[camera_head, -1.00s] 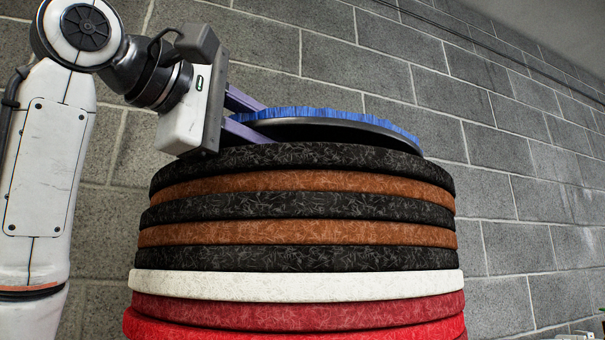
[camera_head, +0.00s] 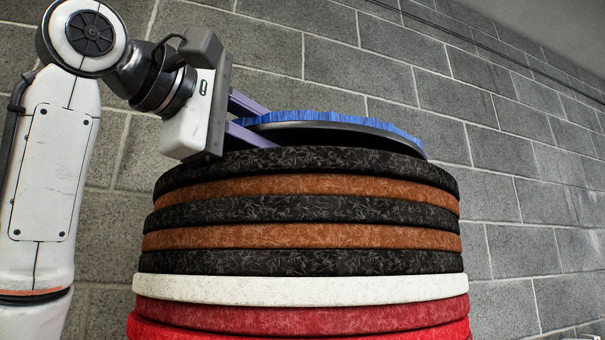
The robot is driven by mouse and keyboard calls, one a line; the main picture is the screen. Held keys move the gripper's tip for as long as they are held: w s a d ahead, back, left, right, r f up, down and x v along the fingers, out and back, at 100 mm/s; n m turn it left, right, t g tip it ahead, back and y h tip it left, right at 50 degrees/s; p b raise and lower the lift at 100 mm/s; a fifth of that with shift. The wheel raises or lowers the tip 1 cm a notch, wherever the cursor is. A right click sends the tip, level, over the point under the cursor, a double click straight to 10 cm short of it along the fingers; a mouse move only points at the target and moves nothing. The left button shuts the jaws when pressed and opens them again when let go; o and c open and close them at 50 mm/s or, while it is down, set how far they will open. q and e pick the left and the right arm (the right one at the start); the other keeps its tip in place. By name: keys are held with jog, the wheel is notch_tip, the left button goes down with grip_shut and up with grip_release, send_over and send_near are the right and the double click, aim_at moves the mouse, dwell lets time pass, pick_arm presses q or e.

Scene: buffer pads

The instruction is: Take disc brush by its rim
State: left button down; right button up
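The disc brush (camera_head: 345,135) has blue bristles facing up and a dark disc below them. It lies on top of the pad stack and looks tilted, with its left side higher and its right edge down near the top black pad. My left gripper (camera_head: 262,124) is at its left rim. The two purple fingers are apart, one above and one below, with the rim between them. I cannot tell whether both fingers press on it. The far side of the brush is hidden. My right gripper is not in view.
The stack of round pads is black (camera_head: 310,168), brown (camera_head: 310,187), white (camera_head: 300,287) and red (camera_head: 300,312). A grey block wall (camera_head: 500,120) stands behind it. Free room shows above and to the right of the brush.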

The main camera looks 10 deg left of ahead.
pick_arm(q)
jog(key=shift+s+r, duration=0.15)
jog(key=shift+r, duration=0.1)
